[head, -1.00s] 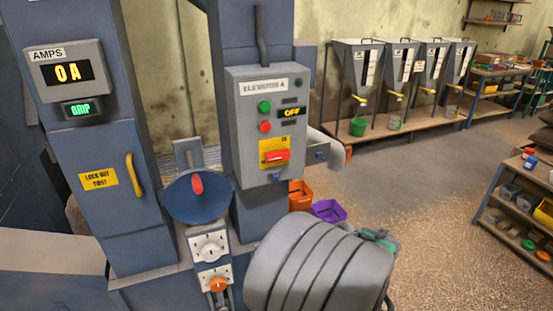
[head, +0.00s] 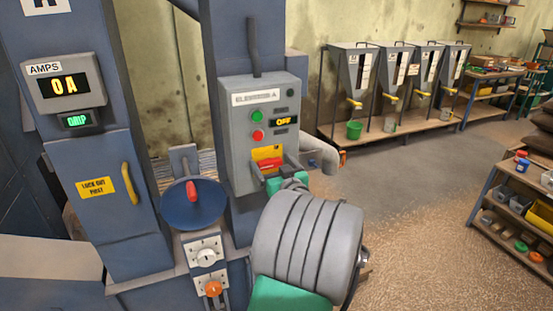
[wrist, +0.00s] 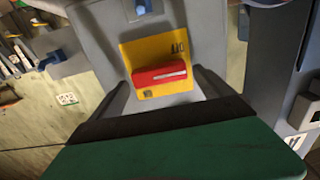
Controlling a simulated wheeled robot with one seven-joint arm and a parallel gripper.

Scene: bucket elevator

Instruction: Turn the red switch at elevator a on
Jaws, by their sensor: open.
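The red switch (head: 268,164) is a red horizontal handle on a yellow plate (head: 266,152), low on the grey Elevator A control box (head: 234,135). In the wrist view the red switch (wrist: 158,74) lies across the yellow plate (wrist: 178,48). The display (head: 284,122) on the box reads OFF. My gripper (head: 276,166) is in front of the switch, with its dark fingers apart. In the wrist view my gripper (wrist: 160,82) has one finger at each side of the switch. I cannot tell whether they touch it. Part of the switch's lower area is hidden in the head view.
A green button (head: 257,116) and a red button (head: 258,135) sit above the switch. A blue fitting (wrist: 143,7) is on the box near the switch. A blue dish (head: 192,210) stands left of the box. A pipe (head: 318,152) juts out at its right.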

